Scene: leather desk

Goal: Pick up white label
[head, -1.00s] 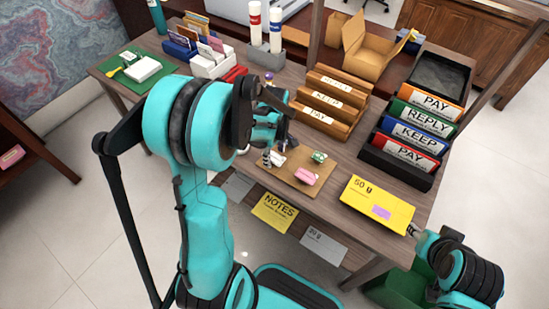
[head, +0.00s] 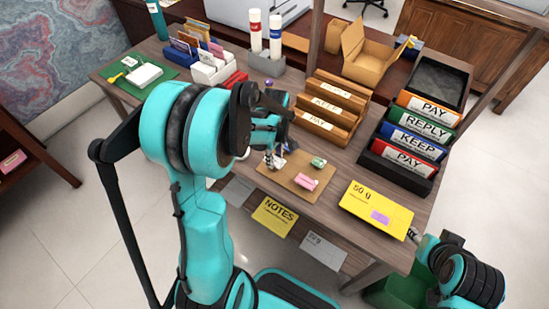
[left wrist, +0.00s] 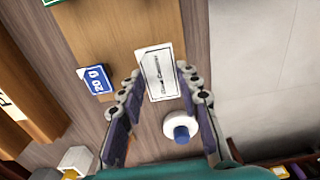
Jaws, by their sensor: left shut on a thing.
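The white label (left wrist: 160,75), a small card with dark print, sits between the fingertips of my left gripper (left wrist: 160,78) in the left wrist view. In the head view my left gripper (head: 273,160) is at the left part of the tan board (head: 290,190), shut on the white label, which it mostly hides. I cannot tell whether the label still touches the board. A pink label (head: 306,183) and a green label (head: 318,162) lie on the board to the right. My right gripper (head: 414,233) is by the desk's front right corner; its jaws are unclear.
A white round piece with a blue top (left wrist: 181,131) is near my left gripper.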

